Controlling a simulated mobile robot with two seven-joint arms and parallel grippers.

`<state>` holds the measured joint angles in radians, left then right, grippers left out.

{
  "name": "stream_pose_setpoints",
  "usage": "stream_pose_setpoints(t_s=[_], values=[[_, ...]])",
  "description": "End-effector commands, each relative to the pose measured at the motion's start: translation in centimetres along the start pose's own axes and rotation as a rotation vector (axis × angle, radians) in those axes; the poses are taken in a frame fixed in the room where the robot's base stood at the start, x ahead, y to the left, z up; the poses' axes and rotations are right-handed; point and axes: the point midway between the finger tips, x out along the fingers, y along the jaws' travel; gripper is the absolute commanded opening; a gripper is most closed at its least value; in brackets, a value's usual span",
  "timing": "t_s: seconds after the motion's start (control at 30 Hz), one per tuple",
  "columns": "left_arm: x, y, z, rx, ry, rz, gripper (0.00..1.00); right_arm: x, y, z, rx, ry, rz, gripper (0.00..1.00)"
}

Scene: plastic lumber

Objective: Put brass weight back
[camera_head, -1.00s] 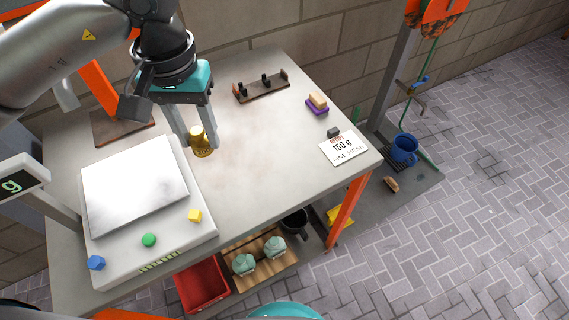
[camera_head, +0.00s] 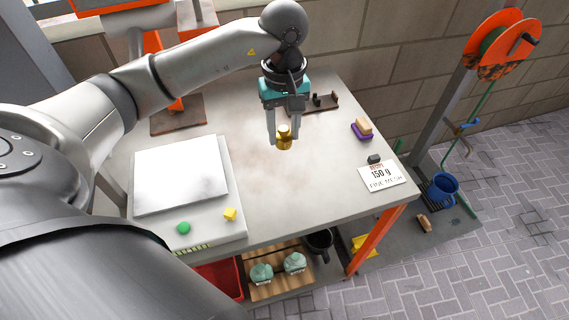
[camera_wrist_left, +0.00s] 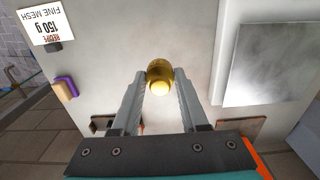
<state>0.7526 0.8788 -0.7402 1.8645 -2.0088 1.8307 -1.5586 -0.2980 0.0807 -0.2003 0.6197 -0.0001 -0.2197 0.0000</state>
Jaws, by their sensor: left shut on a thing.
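The brass weight (camera_head: 284,139) is a gold cylinder with a narrower knob on top. My left gripper (camera_head: 284,143) points down over the table and is shut on the weight, one grey finger on each side. In the left wrist view the weight (camera_wrist_left: 160,82) sits between the two fingertips (camera_wrist_left: 159,77). I cannot tell how far its base is from the tabletop. A brown rack (camera_head: 313,104) with small black parts stands at the back of the table, partly behind the gripper. My right gripper is not in view.
The scale (camera_head: 181,175) fills the table's left side, with green (camera_head: 183,228) and yellow (camera_head: 230,214) pieces on its front. A recipe card (camera_head: 382,177), a dark block (camera_head: 374,159) and a purple-and-tan sponge (camera_head: 362,129) lie at the right. The middle of the table is clear.

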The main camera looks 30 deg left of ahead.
Motion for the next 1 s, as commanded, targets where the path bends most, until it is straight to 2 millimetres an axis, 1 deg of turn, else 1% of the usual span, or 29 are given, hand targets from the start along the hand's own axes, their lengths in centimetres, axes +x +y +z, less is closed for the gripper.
stream_pose_setpoints(t_s=[0.03,0.1,0.23,0.47,0.7,0.77,1.0], values=[[1.6,0.0,0.1,0.000,-0.005,-0.002,0.00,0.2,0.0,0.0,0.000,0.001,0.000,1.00],[3.3,0.0,0.1,0.001,-0.004,-0.001,0.00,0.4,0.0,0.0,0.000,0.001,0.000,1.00],[5.5,0.0,0.1,0.002,-0.002,-0.001,0.00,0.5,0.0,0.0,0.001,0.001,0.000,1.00],[7.1,0.1,0.1,0.002,-0.001,0.001,0.00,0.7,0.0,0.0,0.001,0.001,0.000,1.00],[10.5,0.1,0.1,0.002,-0.002,0.001,0.00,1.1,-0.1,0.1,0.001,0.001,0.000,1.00],[10.8,0.1,0.1,0.003,-0.001,0.002,0.00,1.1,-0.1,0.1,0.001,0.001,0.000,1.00],[10.8,0.1,0.0,0.003,0.001,0.003,0.00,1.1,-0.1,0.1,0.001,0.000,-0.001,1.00]])
